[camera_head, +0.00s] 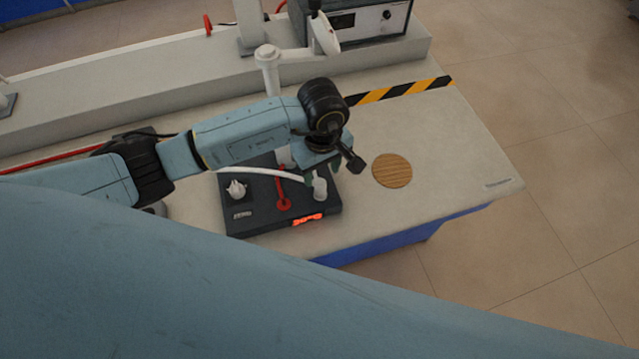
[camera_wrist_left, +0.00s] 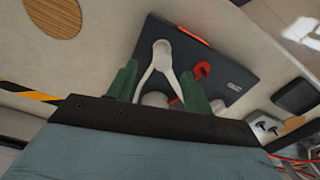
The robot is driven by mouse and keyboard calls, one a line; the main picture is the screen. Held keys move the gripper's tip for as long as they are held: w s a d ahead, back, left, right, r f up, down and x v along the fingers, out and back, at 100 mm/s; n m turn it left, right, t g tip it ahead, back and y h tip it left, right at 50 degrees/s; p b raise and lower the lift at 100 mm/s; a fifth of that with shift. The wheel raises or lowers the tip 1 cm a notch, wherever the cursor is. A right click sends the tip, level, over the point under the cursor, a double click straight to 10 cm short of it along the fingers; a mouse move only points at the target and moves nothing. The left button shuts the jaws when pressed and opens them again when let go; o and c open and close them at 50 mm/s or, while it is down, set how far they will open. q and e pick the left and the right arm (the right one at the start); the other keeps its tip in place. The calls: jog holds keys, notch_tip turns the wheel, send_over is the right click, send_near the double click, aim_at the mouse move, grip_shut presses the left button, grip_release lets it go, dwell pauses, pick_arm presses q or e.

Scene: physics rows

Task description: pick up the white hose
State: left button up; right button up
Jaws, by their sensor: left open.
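The white hose (camera_head: 260,173) shows in the head view as a thin pale curve above a dark instrument base (camera_head: 262,222). Its right end runs to a small white cylinder (camera_head: 319,188), beside my left gripper (camera_head: 324,168). My left gripper is low over the right part of the base and largely hidden by its own wrist. In the left wrist view its green fingers (camera_wrist_left: 159,72) are spread apart. A white forked shape (camera_wrist_left: 161,55) shows between them; I cannot tell which branch is the hose, and no grip on it shows. My right gripper is not in view.
A red lever (camera_head: 283,203), a white knob (camera_head: 236,189) and a lit orange display (camera_head: 308,219) are on the base. A wooden disc (camera_head: 392,170) lies to the right. A white stand (camera_head: 268,70) and a grey device (camera_head: 360,20) are behind.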

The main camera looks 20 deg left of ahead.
aim_at(320, 182)
pick_arm(q)
jog(key=shift+f, duration=0.9)
jog(key=shift+s+a+f+p, duration=0.1)
jog(key=shift+f+p, duration=0.1)
jog(key=shift+f, duration=1.15)
jog(key=shift+s+f+p, duration=0.1)
jog(key=shift+f+p, duration=0.1)
jog(key=shift+f, duration=1.15)
jog(key=shift+c, duration=0.3)
jog(key=c, duration=1)
jog(key=shift+r, duration=0.1)
notch_tip(320, 182, up, 10)
jog(key=shift+w+f, duration=0.1)
jog(key=shift+r+p, duration=1.1)
jog(key=shift+r, duration=1.2)
